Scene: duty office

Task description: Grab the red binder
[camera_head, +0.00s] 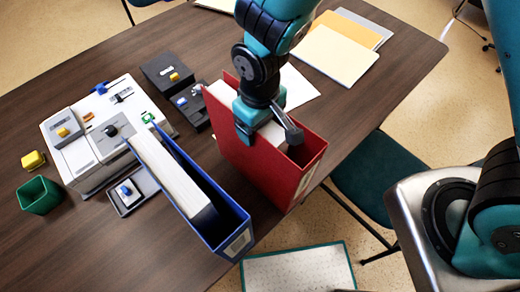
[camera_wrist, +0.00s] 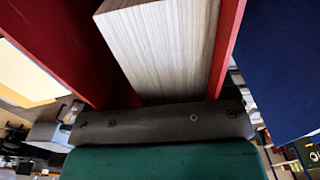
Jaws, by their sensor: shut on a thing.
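The red binder (camera_head: 262,160) stands upright near the right edge of the dark wooden table, with white paper inside. My gripper (camera_head: 266,125) is above it, pointing down, and is shut on its upper part. In the wrist view, the red covers (camera_wrist: 75,50) and the white pages (camera_wrist: 165,45) of the binder fill the space before my gripper (camera_wrist: 160,122). The fingertips are partly hidden by the binder. I cannot tell whether its bottom touches the table.
A blue binder (camera_head: 228,215) stands close on the left. A grey device (camera_head: 92,140), small black boxes (camera_head: 166,70) and a green cup (camera_head: 39,195) lie further left. Folders (camera_head: 335,52) lie behind on the right. A teal chair (camera_head: 378,178) is beside the table.

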